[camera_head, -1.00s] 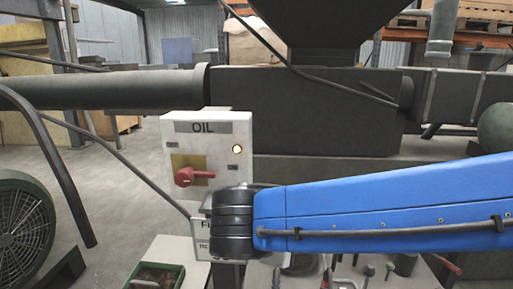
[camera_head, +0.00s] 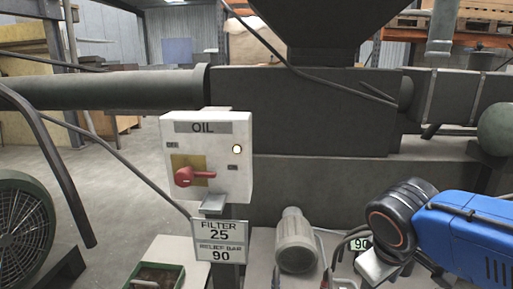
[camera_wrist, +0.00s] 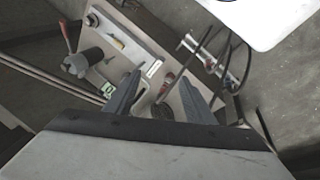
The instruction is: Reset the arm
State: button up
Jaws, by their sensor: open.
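My blue arm (camera_head: 465,232) is at the lower right of the head view, with its black joint (camera_head: 392,218) beside the pale filter housing. My gripper (camera_wrist: 168,85) shows in the wrist view with its two grey fingers apart and nothing between them. Past the fingers lies a bench plate (camera_wrist: 120,45) with fittings on it. In the head view the gripper's fingers are out of sight.
The OIL box (camera_head: 212,155) with a red handle (camera_head: 190,176) stands at centre left. Below it is a sign (camera_head: 220,240) reading FILTER 25. A pale cylinder (camera_head: 295,240) stands right of it. A green tray (camera_head: 158,277) is at the lower left.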

jog(key=shift+s+d+f+m+t+y, duration=0.25)
jog(key=shift+s+d+m+y, duration=0.15)
jog(key=shift+m, duration=0.4)
jog(key=shift+s+d+f+m+t+y, duration=0.35)
jog(key=shift+s+m, duration=0.2)
jog(key=shift+m, duration=0.25)
jog(key=shift+s+d+f+m+t+y, duration=0.25)
jog(key=shift+s+m+y, duration=0.2)
jog(key=shift+m, duration=0.35)
